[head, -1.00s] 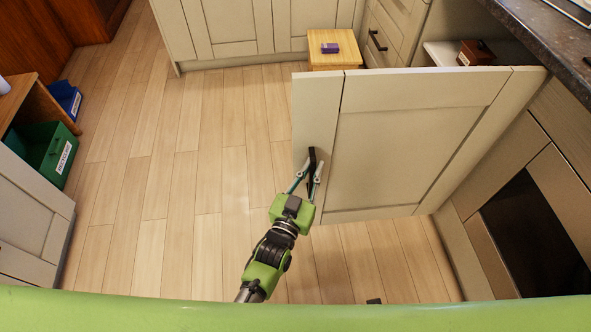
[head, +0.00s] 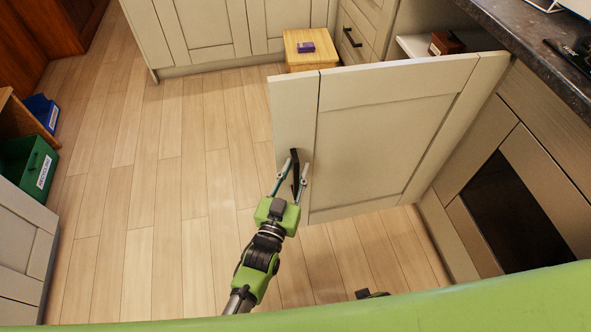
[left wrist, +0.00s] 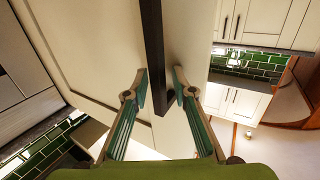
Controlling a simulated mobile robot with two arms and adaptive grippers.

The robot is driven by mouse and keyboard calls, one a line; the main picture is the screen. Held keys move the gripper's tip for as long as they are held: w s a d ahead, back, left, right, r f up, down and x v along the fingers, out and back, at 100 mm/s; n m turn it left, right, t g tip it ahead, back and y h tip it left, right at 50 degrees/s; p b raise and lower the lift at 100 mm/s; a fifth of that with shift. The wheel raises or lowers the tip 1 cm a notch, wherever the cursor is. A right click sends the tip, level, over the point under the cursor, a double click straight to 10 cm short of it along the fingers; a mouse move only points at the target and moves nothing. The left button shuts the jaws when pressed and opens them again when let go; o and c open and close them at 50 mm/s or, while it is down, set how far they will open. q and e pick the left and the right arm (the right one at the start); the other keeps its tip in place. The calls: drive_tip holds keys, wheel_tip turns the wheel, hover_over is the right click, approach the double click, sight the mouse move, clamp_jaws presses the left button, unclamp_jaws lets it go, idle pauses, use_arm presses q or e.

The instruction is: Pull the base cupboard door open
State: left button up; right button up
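The base cupboard door (head: 385,145), a cream panel, stands wide open, swung out from the counter on the right in the head view. Its dark bar handle (head: 296,172) is upright near the free edge. My left gripper (head: 298,172) is at the handle, one finger on each side. In the left wrist view the handle (left wrist: 153,50) runs between the two fingertips (left wrist: 162,90). The fingers are apart, with a visible gap on the right side of the bar; contact on the left side is unclear.
A small wooden stool (head: 308,60) with a purple item (head: 306,47) stands behind the door. A brown box (head: 446,43) sits on the cupboard's shelf. Green (head: 30,165) and blue (head: 42,112) bins are at the left. The floor (head: 175,190) left of the door is clear.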

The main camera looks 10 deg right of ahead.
use_arm(q)
drive_tip(key=shift+s+a+f, duration=0.1)
drive_tip(key=shift+s+a, duration=0.05)
drive_tip(key=shift+s, duration=0.35)
drive_tip(key=v, duration=1.1)
